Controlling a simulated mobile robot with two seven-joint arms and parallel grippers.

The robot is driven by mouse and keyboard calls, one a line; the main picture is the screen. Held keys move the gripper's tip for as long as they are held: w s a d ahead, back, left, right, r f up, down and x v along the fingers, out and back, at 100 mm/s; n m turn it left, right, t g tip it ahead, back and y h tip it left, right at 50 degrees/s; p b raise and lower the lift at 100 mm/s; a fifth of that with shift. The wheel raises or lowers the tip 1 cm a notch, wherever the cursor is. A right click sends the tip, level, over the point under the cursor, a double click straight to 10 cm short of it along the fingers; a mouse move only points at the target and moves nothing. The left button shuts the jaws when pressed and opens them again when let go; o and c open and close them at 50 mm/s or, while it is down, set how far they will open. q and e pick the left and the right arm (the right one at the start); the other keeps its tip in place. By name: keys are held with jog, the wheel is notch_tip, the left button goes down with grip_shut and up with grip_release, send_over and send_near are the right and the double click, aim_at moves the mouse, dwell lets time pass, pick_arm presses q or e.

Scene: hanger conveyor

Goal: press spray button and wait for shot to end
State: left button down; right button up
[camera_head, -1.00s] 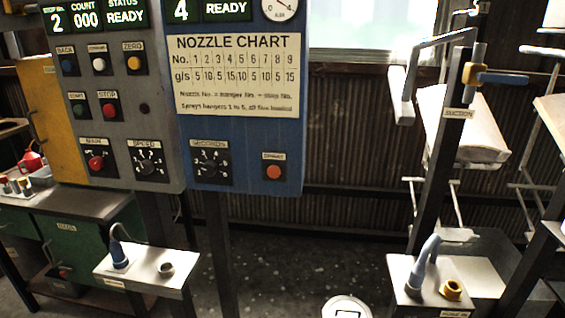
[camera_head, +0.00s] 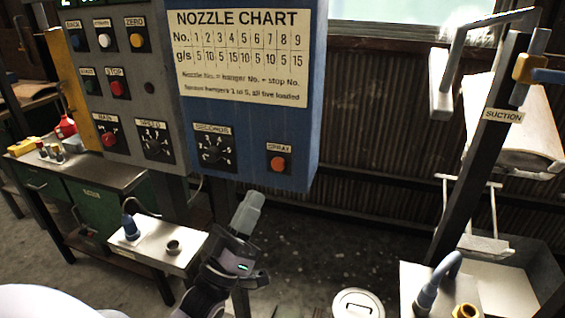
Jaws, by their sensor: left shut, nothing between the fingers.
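The orange spray button (camera_head: 278,163) sits on a black plate labelled SPRAY at the lower right of the blue control panel (camera_head: 255,125). My left gripper (camera_head: 250,202) is shut and empty. It is below and a little left of the spray button in the picture, apart from it and pointing up toward the panel. The seconds dial (camera_head: 213,148) is on the same blue panel, left of the button. The displays above the chart are mostly cut off by the top edge. My right gripper is not in view.
A grey panel (camera_head: 130,65) with other buttons and dials adjoins on the left. A small metal shelf (camera_head: 180,257) with a blue connector (camera_head: 130,227) is below. A suction post (camera_head: 480,150) stands at right. A round white lid (camera_head: 357,303) is on the floor.

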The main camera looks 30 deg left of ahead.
aim_at(278, 165)
pick_arm(q)
jog(key=shift+h, duration=0.3)
jog(key=shift+w+a+b, duration=0.35)
jog(key=shift+w+b, duration=0.2)
jog(key=shift+w, duration=0.9)
jog(key=shift+w+a+b, duration=0.3)
jog(key=shift+w+b, duration=0.3)
jog(key=shift+w, duration=0.8)
jog(key=shift+w+a+b, duration=0.35)
jog(key=shift+w+b, duration=0.2)
jog(key=shift+w, duration=0.9)
jog(key=shift+w+a, duration=0.1)
jog(key=shift+w, duration=0.3)
jog(key=shift+w+a+b, duration=0.15)
jog(key=shift+w+b, duration=0.25)
jog(key=shift+w, duration=0.05)
jog(key=shift+s+d+p, duration=0.25)
jog(key=shift+s+p, duration=0.2)
jog(key=shift+s, duration=0.4)
